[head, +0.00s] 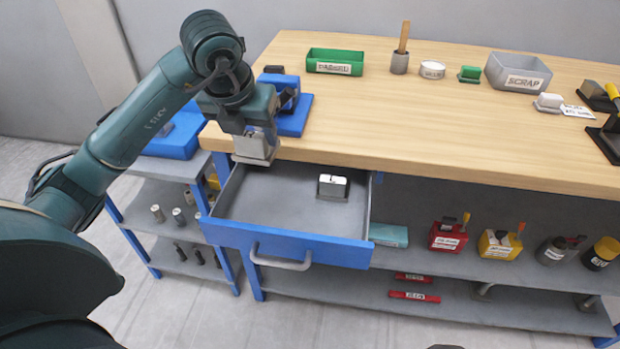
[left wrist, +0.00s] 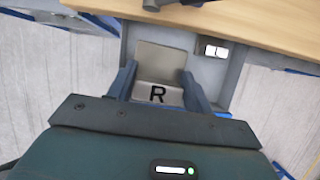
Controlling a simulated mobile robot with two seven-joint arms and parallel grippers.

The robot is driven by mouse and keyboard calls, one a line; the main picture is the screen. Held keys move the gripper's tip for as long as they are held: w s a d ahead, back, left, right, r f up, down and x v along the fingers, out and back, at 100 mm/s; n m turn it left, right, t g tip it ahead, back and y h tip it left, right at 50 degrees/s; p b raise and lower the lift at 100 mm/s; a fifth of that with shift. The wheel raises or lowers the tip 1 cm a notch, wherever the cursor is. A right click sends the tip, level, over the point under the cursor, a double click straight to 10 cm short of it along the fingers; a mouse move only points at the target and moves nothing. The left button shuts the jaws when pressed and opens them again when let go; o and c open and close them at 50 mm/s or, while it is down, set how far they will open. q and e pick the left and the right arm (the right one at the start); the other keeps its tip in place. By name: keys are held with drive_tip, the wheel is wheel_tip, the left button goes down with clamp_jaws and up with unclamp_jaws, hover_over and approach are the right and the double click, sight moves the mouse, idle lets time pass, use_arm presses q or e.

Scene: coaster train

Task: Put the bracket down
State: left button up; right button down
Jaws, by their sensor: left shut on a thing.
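My left gripper (head: 257,138) is shut on a light grey bracket (head: 254,151) and holds it over the left back part of the open drawer. In the left wrist view the bracket (left wrist: 157,95) sits between the two fingers, with a black letter R on its near face and a flat plate beyond. The open drawer (head: 285,243) has a grey inside and a blue front with a grey handle. The bracket appears to be above the drawer floor; the exact gap cannot be told. My right gripper is not in view.
A small grey block with a white top (head: 333,187) lies at the right back in the drawer. The wooden bench top (head: 400,120) overhangs the drawer's back. A blue fixture (head: 292,115) stands on the bench near my left wrist. The drawer's middle and front are clear.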

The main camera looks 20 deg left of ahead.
use_arm(q)
drive_tip(key=shift+w+a+n, duration=0.1)
drive_tip(key=shift+w+n, duration=0.1)
drive_tip(key=shift+n, duration=0.1)
wheel_tip(320, 180, down, 14)
drive_tip(key=shift+s+r+b, duration=0.15)
drive_tip(key=shift+b, duration=0.5)
drive_tip(key=shift+w+r, duration=0.15)
drive_tip(key=shift+w, duration=0.2)
drive_tip(key=w, duration=0.2)
drive_tip(key=w+a+f, duration=0.1)
drive_tip(key=shift+w, duration=0.2)
drive_tip(key=shift+f, duration=0.1)
drive_tip(key=o, duration=1.3)
drive_tip(key=shift+s+f, duration=0.1)
drive_tip(key=shift+f, duration=0.05)
